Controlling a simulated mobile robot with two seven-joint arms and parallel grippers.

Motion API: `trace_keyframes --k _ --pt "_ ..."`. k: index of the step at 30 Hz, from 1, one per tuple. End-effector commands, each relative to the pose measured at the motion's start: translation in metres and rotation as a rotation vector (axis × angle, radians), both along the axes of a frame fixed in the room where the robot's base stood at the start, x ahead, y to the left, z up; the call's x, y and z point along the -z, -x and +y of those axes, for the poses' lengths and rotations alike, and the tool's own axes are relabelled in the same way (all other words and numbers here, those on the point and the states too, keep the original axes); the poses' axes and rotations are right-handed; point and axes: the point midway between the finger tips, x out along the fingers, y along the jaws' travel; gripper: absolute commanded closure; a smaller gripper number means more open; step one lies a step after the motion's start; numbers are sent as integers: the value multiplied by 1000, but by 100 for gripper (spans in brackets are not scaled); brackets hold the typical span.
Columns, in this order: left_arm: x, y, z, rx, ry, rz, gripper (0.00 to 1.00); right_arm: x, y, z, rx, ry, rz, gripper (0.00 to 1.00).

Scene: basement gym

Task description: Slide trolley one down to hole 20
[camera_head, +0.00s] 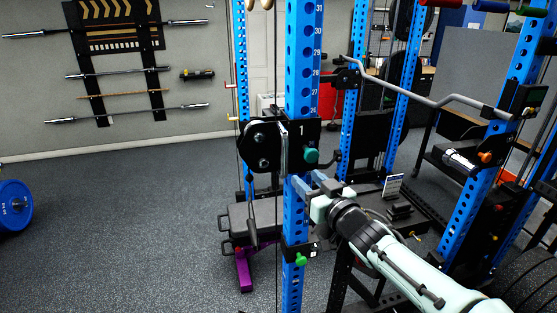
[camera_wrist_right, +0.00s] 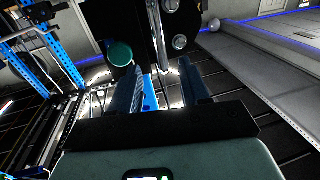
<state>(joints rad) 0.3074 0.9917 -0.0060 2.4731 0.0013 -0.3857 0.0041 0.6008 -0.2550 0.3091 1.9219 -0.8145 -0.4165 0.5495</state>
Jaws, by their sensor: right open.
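Trolley one (camera_head: 301,130), a black carriage marked 1, sits on the blue numbered upright (camera_head: 303,62). Its teal knob (camera_head: 311,155) faces me, and its black pulley plate (camera_head: 262,147) is on the left. Hole numbers from 31 downward show above it; hole 20 cannot be read. My right gripper (camera_head: 300,184) is open, just below the knob and close to the upright. In the right wrist view its two fingers (camera_wrist_right: 163,82) are apart, with the teal knob (camera_wrist_right: 121,54) beyond and left of them. I cannot tell whether they touch anything. My left gripper is out of view.
A lower black fitting with a green knob (camera_head: 301,259) is on the same upright. A bent grey bar (camera_head: 425,96) spans the rack at right. A bench with a purple foot (camera_head: 243,270) stands behind the upright.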

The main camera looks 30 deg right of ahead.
Motion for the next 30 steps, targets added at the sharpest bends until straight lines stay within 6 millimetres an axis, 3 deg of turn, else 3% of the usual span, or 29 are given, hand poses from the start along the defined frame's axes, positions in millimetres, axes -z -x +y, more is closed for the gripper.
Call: trace_keyframes --k 18,24,30 --pt "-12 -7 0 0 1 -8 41 0 -110 -4 -2 -9 1 54" --pt "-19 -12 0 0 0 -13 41 0 -127 -5 -1 -6 2 54" --pt "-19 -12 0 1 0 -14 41 1 -129 -6 1 -3 3 54"
